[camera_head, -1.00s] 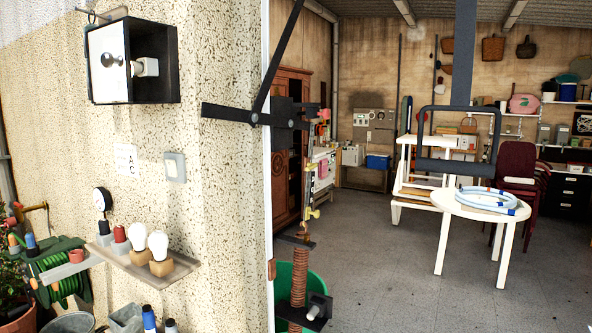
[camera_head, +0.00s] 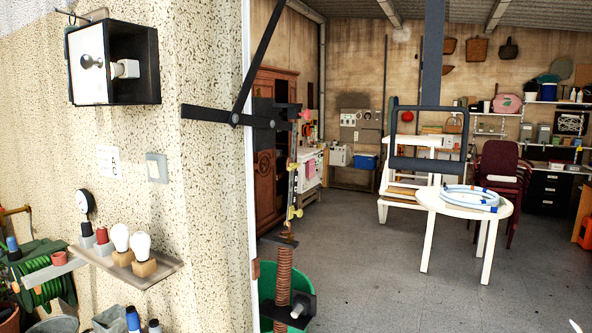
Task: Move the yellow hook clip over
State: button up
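I cannot surely make out a yellow hook clip. The closest match is a small yellow piece (camera_head: 294,213) low on a thin upright rod beside the white door edge. It is too small to tell its shape. The rod is part of a door mechanism, with a black lever arm (camera_head: 212,114) at its top and a rusty spring (camera_head: 284,276) below. My gripper is not in view.
A dark grey post with a rectangular frame (camera_head: 428,165) hangs in the opening. Behind it stand a round white table (camera_head: 447,208) with coiled hose and dark red chairs (camera_head: 503,165). A wall shelf (camera_head: 160,277) holds bulbs at left. The grey floor between is mostly clear.

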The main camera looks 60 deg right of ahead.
aim_at(294, 165)
jog(key=u, duration=0.1)
jog(key=k, duration=1.5)
jog(key=z, duration=0.5)
jog(key=i, duration=1.1)
